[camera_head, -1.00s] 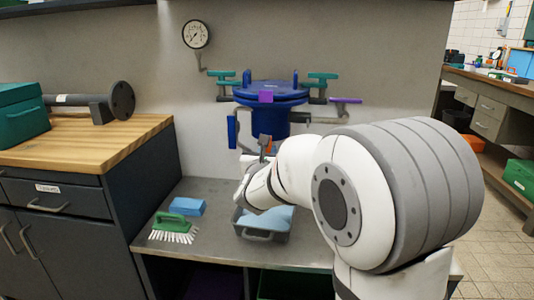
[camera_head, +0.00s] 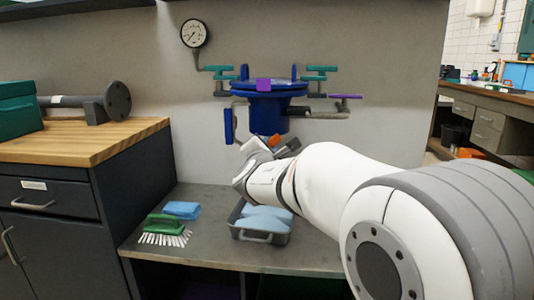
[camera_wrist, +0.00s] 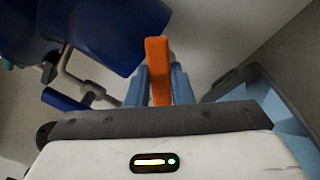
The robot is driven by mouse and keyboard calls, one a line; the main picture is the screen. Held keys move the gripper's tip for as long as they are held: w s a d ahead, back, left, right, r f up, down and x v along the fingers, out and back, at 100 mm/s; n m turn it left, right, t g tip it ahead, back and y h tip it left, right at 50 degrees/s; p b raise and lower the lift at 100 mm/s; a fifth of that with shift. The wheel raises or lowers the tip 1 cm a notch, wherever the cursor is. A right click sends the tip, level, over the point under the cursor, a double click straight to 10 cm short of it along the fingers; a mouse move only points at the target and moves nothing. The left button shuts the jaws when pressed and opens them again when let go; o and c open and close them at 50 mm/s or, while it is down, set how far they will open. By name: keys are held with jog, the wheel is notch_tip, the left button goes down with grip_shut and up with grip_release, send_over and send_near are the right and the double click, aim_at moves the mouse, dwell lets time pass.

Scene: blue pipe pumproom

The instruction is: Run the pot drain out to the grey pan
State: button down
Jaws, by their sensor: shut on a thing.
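The blue pot (camera_head: 268,112) is mounted on the wall; its underside shows at the upper left of the wrist view (camera_wrist: 105,30). An orange lever (camera_wrist: 158,70) is between the fingers of my gripper (camera_wrist: 160,85), which is shut on it. In the head view my gripper (camera_head: 280,148) is tilted just below the pot, with a bit of orange showing. The grey pan (camera_head: 262,238) stands on the bench below, with light blue in it. Its rim is at the right of the wrist view (camera_wrist: 240,76). The lever's joint and the drain's outlet are hidden.
Teal valve handles (camera_head: 320,72), a purple handle (camera_head: 345,96) and pipes flank the pot. A blue handle (camera_head: 228,126) hangs at its left. A gauge (camera_head: 194,33) is above. A green brush (camera_head: 165,228) and a blue sponge (camera_head: 182,209) lie left of the pan.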

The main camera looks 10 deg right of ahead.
jog(key=m, duration=0.8)
jog(key=shift+f+m, duration=0.3)
jog(key=shift+f, duration=0.1)
dwell(0.4)
jog(key=c, duration=1.3)
grip_release()
jog(key=shift+d, duration=0.1)
jog(key=shift+p+v, duration=0.8)
jog(key=shift+v, duration=3.15)
